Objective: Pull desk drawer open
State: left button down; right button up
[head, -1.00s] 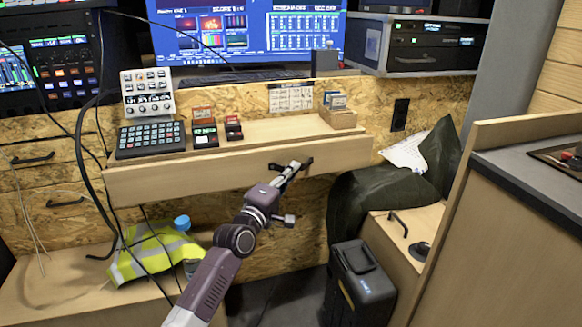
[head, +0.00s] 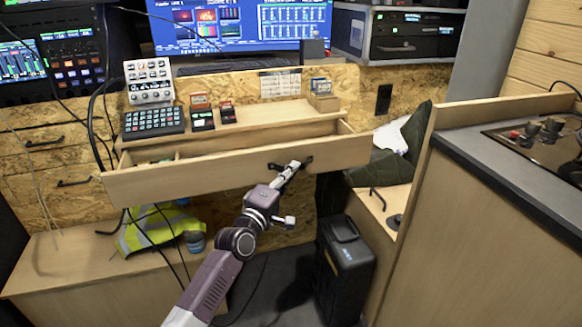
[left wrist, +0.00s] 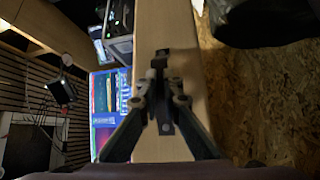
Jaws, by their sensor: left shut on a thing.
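The desk drawer (head: 220,174) has a pale wood front and stands partly out from under the desk top (head: 240,130). A gap into it shows behind its front, with a divider at its left end. My left gripper (head: 297,165) is shut on the dark drawer handle (head: 306,160) at the right part of the front. In the left wrist view the fingers (left wrist: 163,75) close around the handle against the pale drawer front (left wrist: 152,30). My right gripper is out of view.
A keypad (head: 153,122), a small mixer (head: 149,82) and small card boxes stand on the desk top. A black case (head: 345,265) stands on the floor right of my arm. A counter (head: 500,150) bounds the right side. A hi-vis vest (head: 155,228) lies below the drawer.

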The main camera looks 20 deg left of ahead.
pick_arm(q)
jog(key=shift+s+d, duration=0.15)
jog(key=shift+s, duration=0.05)
dwell(0.3)
jog(key=c, duration=2.1)
grip_release()
jog(key=shift+s, duration=0.1)
jog(key=v, duration=1.1)
jog(key=shift+s+f, duration=0.1)
jog(key=shift+s, duration=0.25)
